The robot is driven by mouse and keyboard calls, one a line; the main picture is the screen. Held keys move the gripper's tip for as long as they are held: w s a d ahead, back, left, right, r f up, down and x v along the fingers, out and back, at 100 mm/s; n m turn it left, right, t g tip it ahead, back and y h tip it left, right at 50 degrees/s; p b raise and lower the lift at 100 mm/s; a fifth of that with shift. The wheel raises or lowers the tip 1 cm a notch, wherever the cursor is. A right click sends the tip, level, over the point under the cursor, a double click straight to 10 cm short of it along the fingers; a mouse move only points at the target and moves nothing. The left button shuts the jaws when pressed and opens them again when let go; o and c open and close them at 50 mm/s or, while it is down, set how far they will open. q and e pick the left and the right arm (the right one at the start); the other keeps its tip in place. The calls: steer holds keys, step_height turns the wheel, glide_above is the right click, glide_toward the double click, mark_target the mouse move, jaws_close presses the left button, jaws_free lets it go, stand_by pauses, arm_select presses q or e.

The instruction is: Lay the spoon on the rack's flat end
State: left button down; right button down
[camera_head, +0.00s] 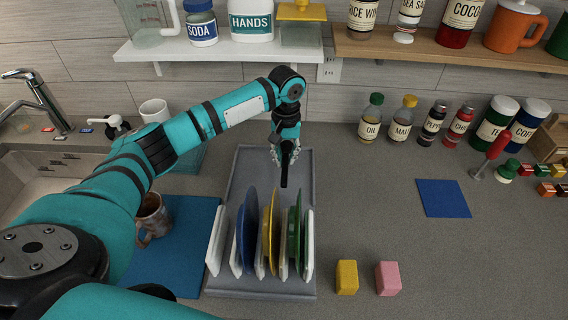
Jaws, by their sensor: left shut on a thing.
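My left gripper (285,156) is above the far part of the grey rack, pointing down. It is shut on a thin dark thing (284,178), which hangs below the fingers. This looks like the spoon, but its bowl cannot be made out. The rack (240,185) is a long grey tray. Its far end is flat and bare, and its near half holds upright plates in white, blue, yellow and green. I cannot tell whether the dark thing touches the rack. My right gripper is not in view.
A blue mat with a brown mug (152,216) lies left of the rack. A yellow block (346,277) and a pink block (388,278) stand at its near right. Several bottles line the back wall. A blue square (443,198) lies right; the counter between is clear.

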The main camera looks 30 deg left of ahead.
mark_target(285, 158)
arm_select(q)
step_height(285, 158, down, 3)
steer(key=shift+f+p, duration=0.2)
steer(key=shift+p, duration=0.1)
steer(key=shift+f, duration=0.3)
steer(key=c, duration=1.2)
jaws_free()
steer(key=shift+c, duration=0.2)
steer(key=r+b, duration=0.1)
steer(key=r, duration=0.4)
steer(key=r+b, duration=0.1)
steer(key=r, duration=0.5)
steer(key=shift+w+r+b, duration=0.2)
steer(key=shift+r+b, duration=0.05)
steer(key=shift+b, duration=0.15)
steer(key=shift+a+r, duration=0.1)
steer(key=shift+r, duration=0.3)
